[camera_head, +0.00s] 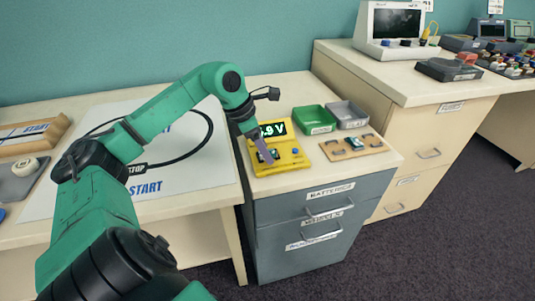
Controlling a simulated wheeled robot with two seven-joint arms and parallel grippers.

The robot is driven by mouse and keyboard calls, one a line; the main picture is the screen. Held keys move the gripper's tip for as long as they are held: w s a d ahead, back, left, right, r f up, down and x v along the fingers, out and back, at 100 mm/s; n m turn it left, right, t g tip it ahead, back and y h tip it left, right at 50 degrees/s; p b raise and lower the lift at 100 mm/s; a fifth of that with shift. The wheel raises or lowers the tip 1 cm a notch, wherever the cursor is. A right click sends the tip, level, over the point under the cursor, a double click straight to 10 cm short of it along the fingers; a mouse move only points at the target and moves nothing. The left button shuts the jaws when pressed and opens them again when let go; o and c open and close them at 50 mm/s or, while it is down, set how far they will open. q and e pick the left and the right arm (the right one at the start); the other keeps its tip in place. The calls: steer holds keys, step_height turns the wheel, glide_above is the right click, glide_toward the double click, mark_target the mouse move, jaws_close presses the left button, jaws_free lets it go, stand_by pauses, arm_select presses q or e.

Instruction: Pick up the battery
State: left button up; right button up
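My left gripper (265,156) reaches down from the green arm onto the yellow tester (289,160), whose lit display partly shows a reading ending in "9 V". A small dark teal thing shows at the fingertips on the tester; it may be the battery, but it is too small and covered to tell. Whether the fingers are open or shut on it cannot be made out. A wooden board (369,149) to the right holds black clips with a small dark piece between them. My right gripper is not in view.
A green bin (314,120) and a grey bin (346,116) stand behind the board. The tester stands on a drawer cabinet (330,190) labelled "BATTERIES". A white sheet (200,180) with a black looped track lies at left. A higher cabinet with instruments stands at right.

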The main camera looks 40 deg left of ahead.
arm_select(q)
jaws_close()
steer(key=shift+r, duration=0.15)
steer(key=shift+r+p, duration=0.3)
steer(key=shift+r, duration=0.1)
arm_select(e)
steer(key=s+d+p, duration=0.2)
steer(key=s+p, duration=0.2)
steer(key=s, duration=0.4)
arm_select(q)
step_height(320, 180, up, 19)
steer(key=p, duration=0.5)
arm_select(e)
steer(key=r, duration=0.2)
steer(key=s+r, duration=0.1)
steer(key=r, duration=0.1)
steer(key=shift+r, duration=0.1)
